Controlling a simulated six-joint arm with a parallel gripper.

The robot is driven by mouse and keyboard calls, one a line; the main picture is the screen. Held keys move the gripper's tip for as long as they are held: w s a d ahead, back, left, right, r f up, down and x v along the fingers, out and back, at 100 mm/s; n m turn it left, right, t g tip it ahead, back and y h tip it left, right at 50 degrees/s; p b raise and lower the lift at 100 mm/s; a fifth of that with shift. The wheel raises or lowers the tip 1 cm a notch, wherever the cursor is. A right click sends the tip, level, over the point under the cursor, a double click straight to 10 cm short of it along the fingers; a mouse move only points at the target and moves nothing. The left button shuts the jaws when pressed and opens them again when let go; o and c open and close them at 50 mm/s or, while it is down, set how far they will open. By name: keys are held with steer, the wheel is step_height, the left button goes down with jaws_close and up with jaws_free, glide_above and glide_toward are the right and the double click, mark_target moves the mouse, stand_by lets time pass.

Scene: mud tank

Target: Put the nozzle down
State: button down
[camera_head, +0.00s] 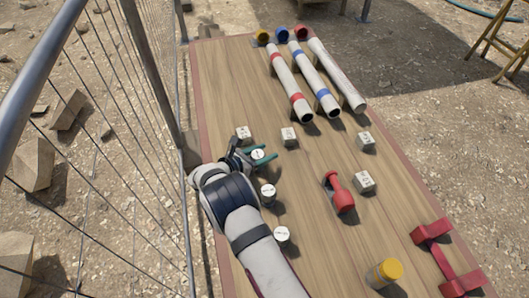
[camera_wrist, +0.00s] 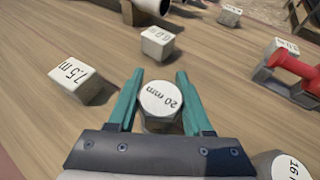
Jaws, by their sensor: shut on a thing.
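The nozzle (camera_wrist: 161,99) has a round white top marked "20 mm". It stands upright between the green fingers of my gripper (camera_wrist: 160,76), which is shut on it. In the head view my gripper (camera_head: 258,153) is at the left part of the wooden table (camera_head: 315,180), with the same white top (camera_head: 257,155) between its fingers. The nozzle's underside is hidden, so I cannot tell whether it touches the table. Two similar white-topped nozzles stand nearer the camera, one (camera_head: 268,190) close by and one (camera_head: 281,233) lower; one marked "16" shows in the wrist view (camera_wrist: 290,166).
Marked white blocks stand beyond, including "7.5 m" (camera_wrist: 81,80) and "6.0 m" (camera_wrist: 157,43). A red fitting (camera_head: 339,192), a yellow-topped item (camera_head: 386,271) and a red stand (camera_head: 437,232) are right. A mesh fence (camera_head: 120,100) borders the left.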

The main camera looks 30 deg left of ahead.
steer(key=shift+f, duration=0.2)
steer(key=shift+c, duration=1.6)
jaws_free()
